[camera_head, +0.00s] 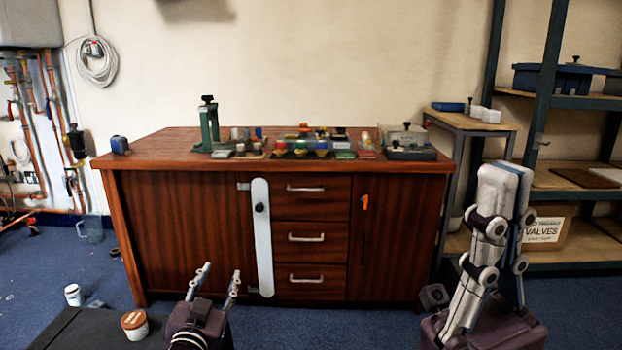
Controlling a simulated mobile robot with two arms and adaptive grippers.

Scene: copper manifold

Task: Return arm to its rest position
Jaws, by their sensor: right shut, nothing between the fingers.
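My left gripper (219,276) is low in front of the wooden cabinet, its two fingers apart and nothing between them. My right gripper (509,187) is raised at the right, its fingers pointing up and closed together with nothing between them. It is close to the camera and overlaps the view of the shelves behind. Neither gripper appears to touch anything. Most of both arms is out of view.
A wooden cabinet (190,225) stands ahead, with a green clamp-like tool (209,125) and several small parts on top. Shelving (545,100) and a "VALVES" box (548,228) are at right. Copper pipes (58,130) line the left wall. A white tub (73,295) and a brown-lidded jar (134,325) are at lower left.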

